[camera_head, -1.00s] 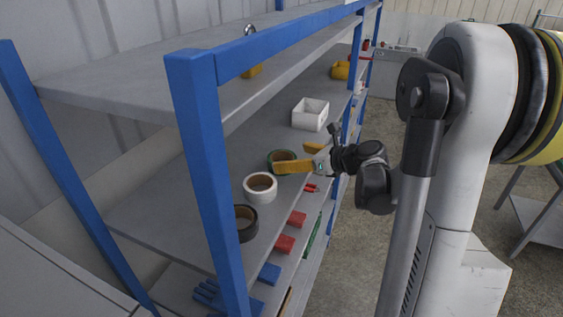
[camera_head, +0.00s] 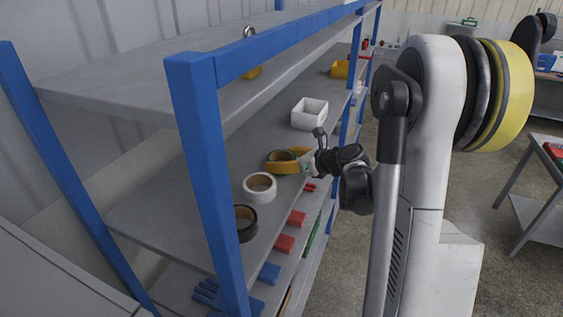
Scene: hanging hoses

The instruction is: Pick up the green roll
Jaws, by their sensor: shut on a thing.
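I cannot tell any gap between the roll and the shelf.
A white roll (camera_head: 260,187) lies close in front of the green one, and a black roll (camera_head: 246,224) nearer still. A white open box (camera_head: 309,113) stands behind. A blue post (camera_head: 209,187) rises in the foreground. The upper shelf (camera_head: 150,88) hangs above.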

